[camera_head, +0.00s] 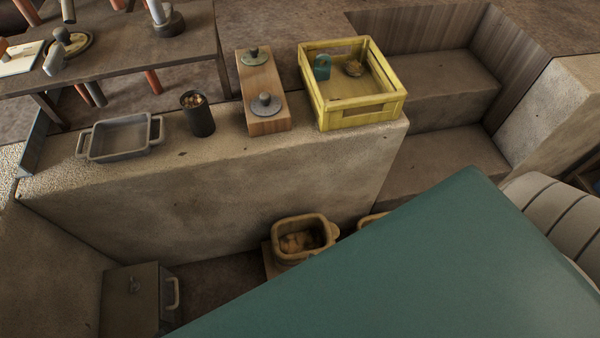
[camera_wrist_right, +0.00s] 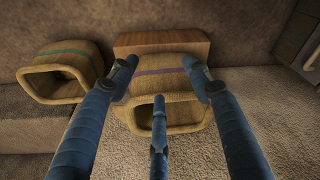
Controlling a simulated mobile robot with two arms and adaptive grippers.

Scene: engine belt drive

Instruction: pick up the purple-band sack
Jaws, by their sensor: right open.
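The purple-band sack (camera_wrist_right: 166,84) is tan with a wide open mouth and a purple stripe. In the right wrist view it stands against a reddish-brown wooden block (camera_wrist_right: 160,43). My right gripper (camera_wrist_right: 160,72) is open, its two upper fingers at either side of the sack and its third finger in front of the mouth. Nothing is held, and I cannot tell whether the fingers touch it. In the head view an open, filled sack (camera_head: 300,240) stands below the ledge; its band does not show. My left gripper is in neither view.
A teal-band sack (camera_wrist_right: 65,72) lies left of the purple-band one in the wrist view. In the head view the stone ledge (camera_head: 240,165) carries a grey pan (camera_head: 118,140), a dark cup (camera_head: 198,115), a wooden block (camera_head: 262,90) and a yellow crate (camera_head: 360,112). A metal box (camera_head: 132,300) stands lower left.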

